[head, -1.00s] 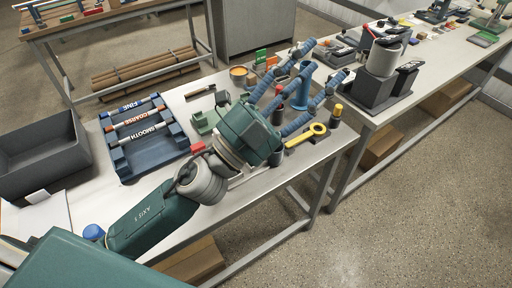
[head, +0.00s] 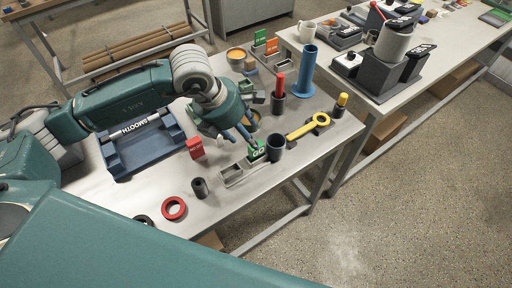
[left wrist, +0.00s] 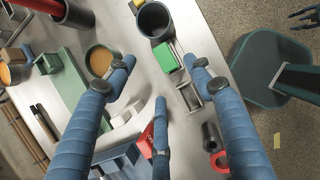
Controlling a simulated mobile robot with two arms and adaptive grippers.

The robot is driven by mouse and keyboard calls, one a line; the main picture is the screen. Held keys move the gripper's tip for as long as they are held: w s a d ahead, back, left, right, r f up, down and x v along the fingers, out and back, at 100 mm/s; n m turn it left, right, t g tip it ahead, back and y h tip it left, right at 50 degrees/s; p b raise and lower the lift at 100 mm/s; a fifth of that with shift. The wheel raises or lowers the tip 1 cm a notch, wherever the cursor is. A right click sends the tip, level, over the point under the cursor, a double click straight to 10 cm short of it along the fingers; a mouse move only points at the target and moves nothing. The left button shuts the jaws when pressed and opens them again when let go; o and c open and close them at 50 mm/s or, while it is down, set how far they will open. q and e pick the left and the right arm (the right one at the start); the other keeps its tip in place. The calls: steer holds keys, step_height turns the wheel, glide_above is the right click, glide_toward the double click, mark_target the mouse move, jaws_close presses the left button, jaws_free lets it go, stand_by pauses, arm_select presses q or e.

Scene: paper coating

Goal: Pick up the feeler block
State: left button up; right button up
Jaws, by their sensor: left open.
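My left gripper (head: 242,137) is open and empty, its fingers pointing down and right over the table. A small green block marked GO (head: 257,150) stands just beyond the fingertips, at the end of a grey holder (head: 232,174). The green block also shows in the left wrist view (left wrist: 168,57), ahead of the spread fingers (left wrist: 165,80) and apart from them. A red block (head: 195,148) stands left of the gripper. No label reads "feeler", so I cannot tell which block is the feeler block.
A dark cup (head: 275,148) stands close right of the green block. A yellow wrench-like tool (head: 308,127), a red-topped cylinder (head: 279,92) and a tall blue tube (head: 304,72) are further right and back. A black cylinder (head: 200,188) and red ring (head: 174,208) are in front.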

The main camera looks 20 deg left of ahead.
mark_target(256, 153)
arm_select(q)
steer(key=x, duration=0.2)
steer(key=shift+w+d+f+p, duration=0.15)
steer(key=shift+w+f+p, duration=0.05)
steer(key=shift+f+p, duration=0.1)
steer(key=shift+d+f+p, duration=0.1)
steer(key=shift+f+p, duration=0.25)
steer(key=shift+p, duration=0.05)
steer(key=p+x, duration=0.1)
steer(key=x, duration=0.2)
steer(key=shift+d+f+p, duration=0.15)
steer(key=shift+f+p, duration=0.15)
steer(key=shift+p, duration=0.1)
steer(key=shift+w+d+f, duration=0.1)
steer(key=shift+f, duration=0.35)
steer(key=shift+c, duration=0.5)
steer(key=c, duration=1.2)
